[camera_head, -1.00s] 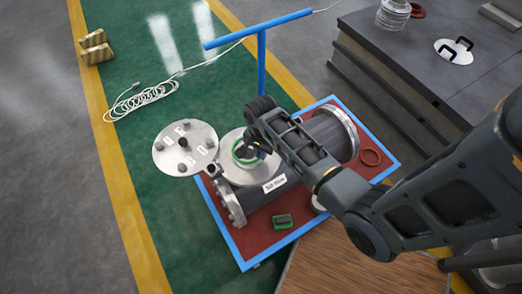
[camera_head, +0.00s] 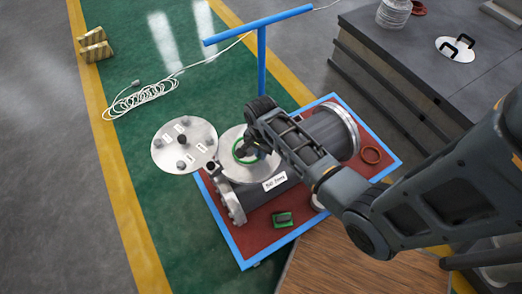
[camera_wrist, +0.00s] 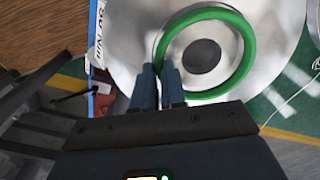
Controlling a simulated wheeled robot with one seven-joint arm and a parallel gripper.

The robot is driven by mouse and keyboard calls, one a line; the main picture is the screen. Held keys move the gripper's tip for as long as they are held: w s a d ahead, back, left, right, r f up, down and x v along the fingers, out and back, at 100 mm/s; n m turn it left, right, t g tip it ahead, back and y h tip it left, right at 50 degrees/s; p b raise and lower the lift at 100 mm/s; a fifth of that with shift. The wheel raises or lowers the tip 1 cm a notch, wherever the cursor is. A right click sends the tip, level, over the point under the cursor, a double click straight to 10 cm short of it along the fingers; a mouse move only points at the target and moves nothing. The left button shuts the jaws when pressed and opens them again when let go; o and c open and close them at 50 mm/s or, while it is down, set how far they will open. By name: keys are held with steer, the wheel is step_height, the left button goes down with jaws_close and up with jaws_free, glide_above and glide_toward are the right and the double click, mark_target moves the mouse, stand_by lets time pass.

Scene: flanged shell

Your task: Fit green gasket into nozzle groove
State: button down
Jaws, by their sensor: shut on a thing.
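The green gasket (camera_wrist: 247,50) is a ring held at its near left edge by my gripper (camera_wrist: 160,75), whose two blue-grey fingers are close together. The ring is over the pale metal nozzle flange (camera_wrist: 286,20), roughly around its dark central bore. I cannot tell whether it touches the flange or sits in the groove. In the head view the gasket (camera_head: 238,152) shows as a green arc on top of the flange (camera_head: 228,168), partly hidden by my gripper (camera_head: 250,152). The nozzle stands on the grey shell (camera_head: 325,130).
A round cover plate (camera_head: 165,155) with several knobs is beside the nozzle on the left. The shell lies on a red tray (camera_head: 240,248) with a blue rim. A blue T-shaped post (camera_head: 261,65) stands behind.

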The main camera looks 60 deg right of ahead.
steer(key=shift+f, duration=0.3)
steer(key=c, duration=1.1)
jaws_free()
steer(key=shift+r, duration=3.9)
